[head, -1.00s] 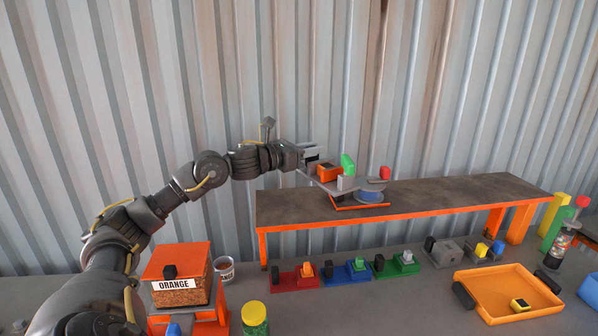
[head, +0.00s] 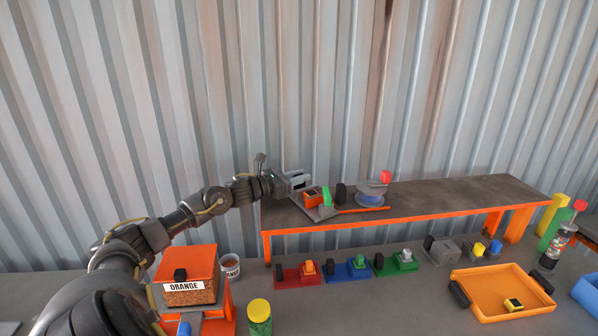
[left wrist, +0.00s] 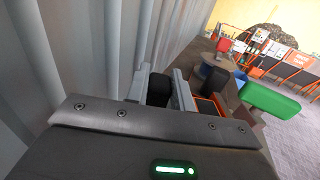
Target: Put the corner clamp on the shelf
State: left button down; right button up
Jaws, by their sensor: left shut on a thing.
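The corner clamp (head: 321,213) is a grey plate with an orange block, a green lever and black parts. It is at the left end of the raised dark shelf (head: 450,196) with orange edge and legs; I cannot tell whether its plate touches the top. My left gripper (head: 300,184) is shut on it from the left. In the left wrist view, a black grip part of the clamp (left wrist: 159,90) is between my left fingers (left wrist: 158,82), with the orange block and green lever to the right. My right gripper is not in view.
A blue disc tool with a red knob (head: 386,177) stands on the shelf just right of the clamp. The shelf's right half is bare. Below are red, blue and green fixtures (head: 347,270), an orange tray (head: 480,296) and a box labelled ORANGE (head: 190,292). A corrugated wall is behind.

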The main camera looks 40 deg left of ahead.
pick_arm(q)
jog(key=c, duration=1.6)
grip_release()
jog(key=shift+d+f, duration=0.1)
jog(key=shift+f, duration=0.05)
jog(key=shift+c, duration=0.2)
jog(key=o, duration=0.4)
jog(key=shift+o, duration=0.2)
jog(key=shift+s, duration=0.1)
jog(key=shift+s+b, duration=0.2)
jog(key=shift+b, duration=0.15)
jog(key=b+v, duration=0.2)
jog(key=v, duration=0.3)
jog(key=shift+s+f, duration=0.15)
jog(key=shift+s, duration=0.2)
jog(key=shift+r+v, duration=0.15)
jog(key=shift+v, duration=1.35)
jog(key=shift+r+v, duration=0.15)
jog(key=shift+v, duration=1.3)
jog(key=shift+a, duration=0.25)
